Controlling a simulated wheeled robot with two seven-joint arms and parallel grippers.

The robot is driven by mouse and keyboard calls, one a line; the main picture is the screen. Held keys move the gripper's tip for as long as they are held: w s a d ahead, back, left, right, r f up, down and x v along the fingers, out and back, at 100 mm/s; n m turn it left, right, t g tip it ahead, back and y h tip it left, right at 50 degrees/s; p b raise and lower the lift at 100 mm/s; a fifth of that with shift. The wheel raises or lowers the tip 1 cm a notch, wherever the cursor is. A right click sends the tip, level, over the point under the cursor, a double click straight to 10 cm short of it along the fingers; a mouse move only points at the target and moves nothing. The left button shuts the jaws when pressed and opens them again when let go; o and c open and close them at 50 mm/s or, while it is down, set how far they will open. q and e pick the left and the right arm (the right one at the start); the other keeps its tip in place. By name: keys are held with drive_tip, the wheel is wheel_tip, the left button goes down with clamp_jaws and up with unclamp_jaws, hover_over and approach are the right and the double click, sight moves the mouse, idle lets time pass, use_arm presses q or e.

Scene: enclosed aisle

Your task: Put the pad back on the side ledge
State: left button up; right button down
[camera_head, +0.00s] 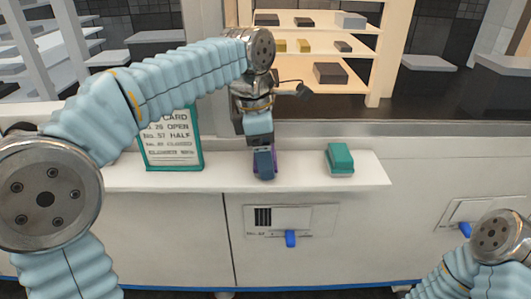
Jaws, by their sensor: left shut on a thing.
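My left gripper (262,150) reaches over the white side ledge (220,180) and points down. It is shut on a small purple and dark blue thing, which looks like the pad (264,165). The pad is at the ledge's middle, partly covered by the gripper; I cannot tell whether it touches the ledge. A teal block (340,158) sits on the ledge to the right, apart from the gripper. My right arm shows at the bottom right, but its gripper is out of view.
A green-framed card sign (173,140) stands on the ledge at left, partly behind my left arm. A lit shelf (320,60) with several boxes is behind the ledge. A panel with a blue handle (291,238) is below. The ledge is clear between pad and teal block.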

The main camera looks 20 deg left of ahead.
use_arm(q)
drive_tip(key=shift+f, duration=0.15)
drive_tip(key=o, duration=1)
drive_tip(key=shift+o, duration=0.2)
drive_tip(key=r, duration=0.3)
drive_tip(key=a+r, duration=0.1)
drive_tip(key=r, duration=0.7)
drive_tip(key=shift+s+a, duration=0.15)
drive_tip(key=shift+a, duration=0.05)
drive_tip(key=shift+s+a+r, duration=0.1)
drive_tip(key=shift+r, duration=0.5)
